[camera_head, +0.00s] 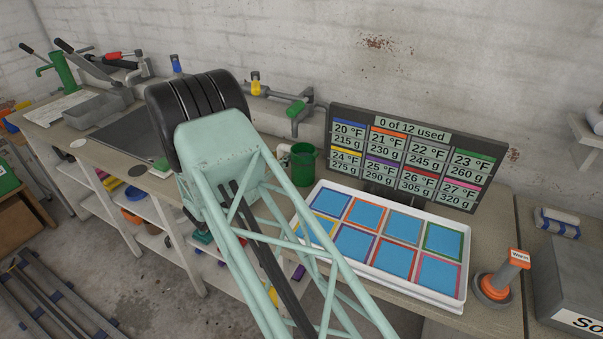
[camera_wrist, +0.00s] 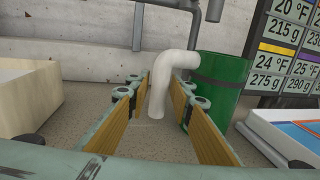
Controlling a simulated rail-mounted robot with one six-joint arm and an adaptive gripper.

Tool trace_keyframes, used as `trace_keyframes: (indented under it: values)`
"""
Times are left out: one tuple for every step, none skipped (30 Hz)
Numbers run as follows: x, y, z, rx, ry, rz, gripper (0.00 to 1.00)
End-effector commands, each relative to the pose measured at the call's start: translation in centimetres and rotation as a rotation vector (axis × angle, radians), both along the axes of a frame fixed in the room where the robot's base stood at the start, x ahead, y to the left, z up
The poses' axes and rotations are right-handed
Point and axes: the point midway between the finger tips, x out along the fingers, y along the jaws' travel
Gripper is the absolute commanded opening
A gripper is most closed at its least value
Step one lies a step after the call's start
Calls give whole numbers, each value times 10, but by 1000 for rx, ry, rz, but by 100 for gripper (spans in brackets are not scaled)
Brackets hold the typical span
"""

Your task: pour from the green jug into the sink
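The green jug (camera_head: 303,165) stands upright on the counter, partly hidden by my arm in the head view. In the wrist view its green body (camera_wrist: 219,85) is at the right, with a thick white bent handle (camera_wrist: 165,72) reaching left. My gripper (camera_wrist: 160,92) is open, its two tan-padded fingers on either side of the handle's lower part. A gap shows on the left; contact on the right is unclear. In the head view my arm hides the gripper. The dark sink (camera_head: 127,129) is set into the counter at the left, partly behind my arm.
A white tray of blue squares (camera_head: 455,299) and a display board (camera_head: 415,155) are right of the jug. A pipe with a green valve (camera_head: 296,109) is behind the jug. A pale block (camera_wrist: 28,85) stands left of my gripper.

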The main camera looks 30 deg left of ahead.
Motion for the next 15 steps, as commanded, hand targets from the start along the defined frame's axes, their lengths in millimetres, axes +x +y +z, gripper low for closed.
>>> trace_keyframes:
  values:
    - [0,0,0,0,0,0,21]
    - [0,0,0,0,0,0,19]
    - [0,0,0,0,0,0,15]
    - [0,0,0,0,0,0,13]
    - [0,0,0,0,0,0,10]
    - [0,0,0,0,0,0,6]
    - [0,0,0,0,0,0,4]
    - [0,0,0,0,0,0,1]
    - [0,0,0,0,0,0,0]
    - [0,0,1,0,-1,0,0]
    - [0,0,1,0,-1,0,0]
    - [0,0,1,0,-1,0,0]
    - [0,0,1,0,-1,0,0]
    - [0,0,1,0,-1,0,0]
    - [0,0,1,0,-1,0,0]
